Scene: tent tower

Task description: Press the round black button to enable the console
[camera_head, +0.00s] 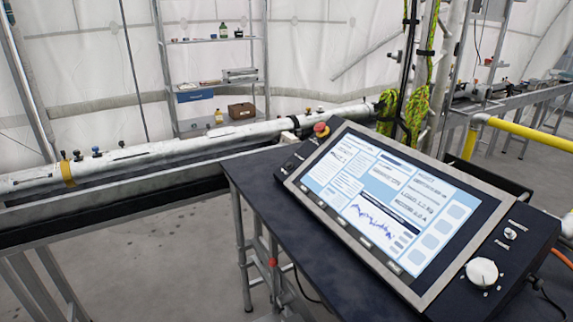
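The console (440,286) stands tilted on a dark table at the right of the head view. Its large screen (385,195) is lit and shows text, panels and a blue graph. Small dark controls (285,171) are on the console's left strip; I cannot tell clearly which is the round black button. A white round knob (482,272) and a small silver control (510,234) are on the right strip. Neither gripper is in view.
The dark table (262,178) has a bare strip left of the console. A long pale pipe (150,154) lies on a rail behind it. Yellow-green rope (416,106) hangs on poles behind the console. A yellow rail (530,133) is at right. Shelves (215,85) stand at the back.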

